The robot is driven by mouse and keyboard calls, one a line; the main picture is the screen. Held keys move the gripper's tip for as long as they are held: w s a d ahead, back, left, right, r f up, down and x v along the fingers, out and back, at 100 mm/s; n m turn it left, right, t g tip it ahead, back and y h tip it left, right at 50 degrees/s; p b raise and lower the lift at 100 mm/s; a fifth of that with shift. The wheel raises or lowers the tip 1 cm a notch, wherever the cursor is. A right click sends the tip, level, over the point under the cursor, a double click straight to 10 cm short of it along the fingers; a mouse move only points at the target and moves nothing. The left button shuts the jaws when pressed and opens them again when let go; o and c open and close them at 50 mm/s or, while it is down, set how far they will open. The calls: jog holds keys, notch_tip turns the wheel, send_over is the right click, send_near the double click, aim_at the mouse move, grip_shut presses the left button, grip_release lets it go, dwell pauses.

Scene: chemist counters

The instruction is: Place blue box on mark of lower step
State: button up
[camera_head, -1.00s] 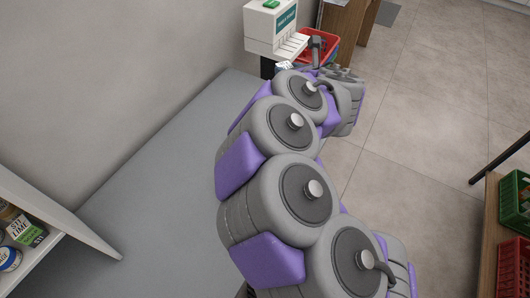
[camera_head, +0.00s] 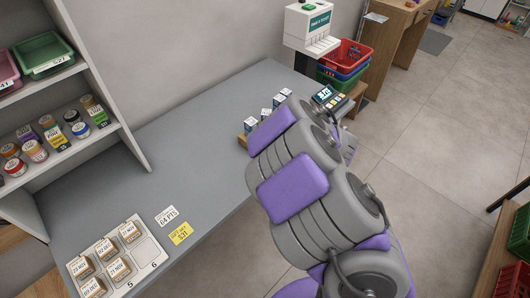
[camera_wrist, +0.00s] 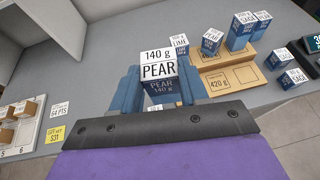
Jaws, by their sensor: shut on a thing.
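My gripper (camera_wrist: 158,82) is shut on a blue box (camera_wrist: 161,88) with a white top reading "140 g PEAR". The box is held in the lower middle of the wrist view, left of a tan two-step stand (camera_wrist: 207,63). The lower step (camera_wrist: 222,88) reads "420 g" and has square outlined marks; no box shows on its visible part. Blue boxes (camera_wrist: 240,32) stand on the upper step. In the head view, the stand (camera_head: 242,141) shows partly behind my arm, which hides my gripper and the held box.
Small blue-and-white boxes (camera_wrist: 282,57) stand on the counter right of the stand. Left are a tray of tan boxes (camera_head: 152,250), price cards (camera_head: 180,233) and shelves of jars (camera_head: 58,137). A scale display (camera_head: 326,95) and baskets (camera_head: 347,55) are beyond. The middle counter (camera_head: 180,160) is clear.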

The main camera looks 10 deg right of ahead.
jog(key=s+f+n+g+y+p, duration=0.1)
jog(key=s+f, duration=0.5)
jog(key=f, duration=0.5)
jog(key=shift+y, duration=0.3)
jog(key=w+f+b, duration=0.2)
jog(key=w, duration=0.3)
jog(key=w+f+b, duration=0.1)
jog(key=w+b, duration=0.1)
jog(key=w, duration=0.3)
jog(key=w+d+f+b, duration=0.1)
jog(key=w+f+b, duration=0.1)
jog(key=w, duration=0.4)
jog(key=shift+d+f, duration=0.1)
jog(key=shift+f, duration=0.2)
jog(key=o, duration=1.2)
jog(key=shift+r, duration=0.1)
jog(key=shift+c, duration=0.2)
jog(key=p+v, duration=0.1)
jog(key=v, duration=1.1)
jog(key=shift+p, duration=0.35)
